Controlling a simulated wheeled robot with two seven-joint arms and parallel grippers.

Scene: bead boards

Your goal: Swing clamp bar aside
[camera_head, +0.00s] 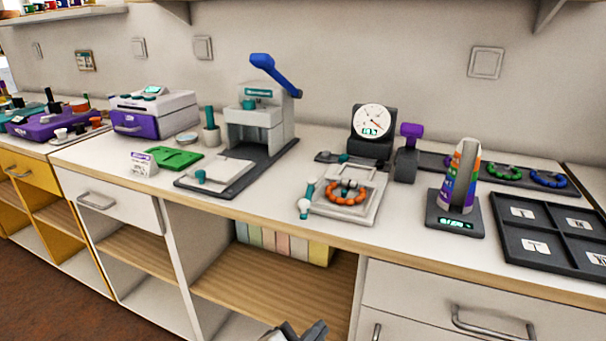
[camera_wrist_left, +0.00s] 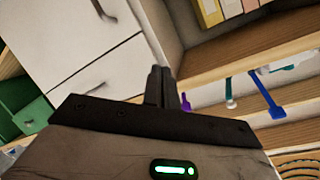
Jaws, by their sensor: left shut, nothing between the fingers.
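A white square bead board (camera_head: 368,208) lies on the counter near its front edge. A ring of orange beads (camera_head: 347,197) sits on it. A short pale bar with teal parts (camera_head: 308,196) runs along the board's left edge, seemingly the clamp bar; I cannot tell how it is fixed. My left gripper (camera_head: 312,331) is at the bottom edge of the head view, below the counter top and well apart from the board. Its fingers are together and empty in the left wrist view (camera_wrist_left: 160,76). My right gripper is in neither view.
Left of the board stands a press (camera_head: 255,120) with a blue lever. Right of it are a rainbow stack on a dark scale (camera_head: 455,218) and a dark divided tray (camera_head: 550,229). A dial gauge (camera_head: 372,122) stands behind. Below is an open wooden shelf (camera_head: 280,290) beside drawers.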

